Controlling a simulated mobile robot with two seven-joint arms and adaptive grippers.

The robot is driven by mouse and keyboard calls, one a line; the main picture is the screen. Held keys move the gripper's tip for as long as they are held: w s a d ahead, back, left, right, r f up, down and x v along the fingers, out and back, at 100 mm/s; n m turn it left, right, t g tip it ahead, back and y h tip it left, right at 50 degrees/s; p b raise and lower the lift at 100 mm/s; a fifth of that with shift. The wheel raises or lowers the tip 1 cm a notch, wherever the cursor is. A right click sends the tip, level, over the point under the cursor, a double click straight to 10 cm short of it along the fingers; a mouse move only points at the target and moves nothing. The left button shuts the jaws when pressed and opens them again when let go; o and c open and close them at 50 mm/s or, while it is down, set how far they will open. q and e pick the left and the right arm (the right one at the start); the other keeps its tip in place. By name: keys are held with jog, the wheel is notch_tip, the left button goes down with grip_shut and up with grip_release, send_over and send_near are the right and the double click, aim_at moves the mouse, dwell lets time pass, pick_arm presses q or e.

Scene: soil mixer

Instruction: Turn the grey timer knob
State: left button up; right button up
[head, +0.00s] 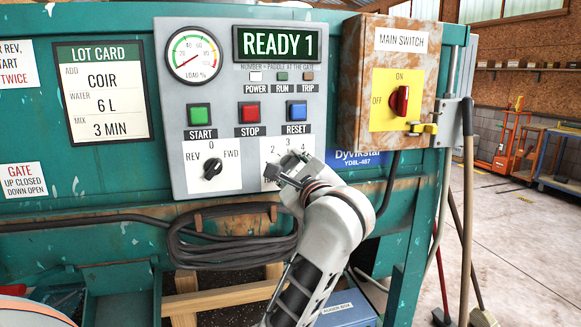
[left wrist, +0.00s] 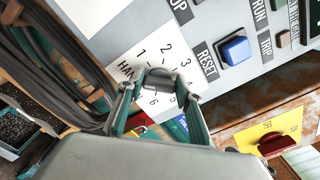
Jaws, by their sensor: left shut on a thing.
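The grey control panel (head: 240,60) carries a white timer dial plate (head: 268,153) with numbers, at its lower right. My left gripper (head: 280,174) is at this dial and covers most of it in the head view. In the left wrist view the grey timer knob (left wrist: 160,75) sits between the two fingers of my left gripper (left wrist: 158,92), which are shut on it. The numbers 1 to 6 and the start of the word HAND show around it. The knob's pointer cannot be made out. My right gripper is not in view.
The blue RESET button (head: 296,110), red STOP button (head: 249,112) and green START button (head: 199,115) are above. A black REV/FWD selector (head: 212,168) is to the left. The rusty main switch box (head: 365,110) juts out at right. A coiled cable (head: 230,250) hangs below.

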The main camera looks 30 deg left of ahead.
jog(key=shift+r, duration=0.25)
